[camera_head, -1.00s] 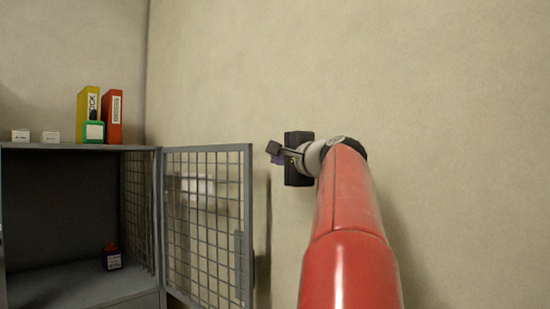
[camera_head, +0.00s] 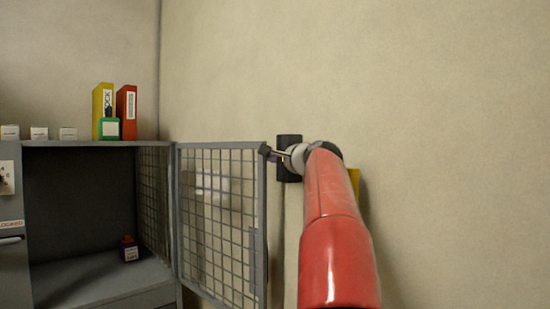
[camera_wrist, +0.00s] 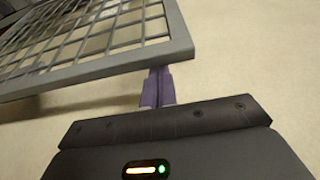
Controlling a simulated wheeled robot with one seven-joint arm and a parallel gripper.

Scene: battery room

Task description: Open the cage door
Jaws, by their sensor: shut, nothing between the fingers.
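The cage door (camera_head: 219,222), a grey frame with wire mesh, stands swung wide open to the right of the cabinet, hinged on the cabinet's right side. In the wrist view the door's frame (camera_wrist: 95,72) crosses the upper left. My gripper (camera_head: 266,153) is at the door's upper free corner in the head view. Its purple fingers (camera_wrist: 158,84) are shut with nothing between them, close to the door's frame edge. I cannot tell whether they touch it.
The grey cabinet (camera_head: 92,146) has an open dark compartment with a small dark, red-topped item (camera_head: 129,249) inside. On top stand a yellow binder (camera_head: 102,102), a red binder (camera_head: 126,112), a green item (camera_head: 109,129) and small white boxes (camera_head: 39,133). A bare wall is behind my arm.

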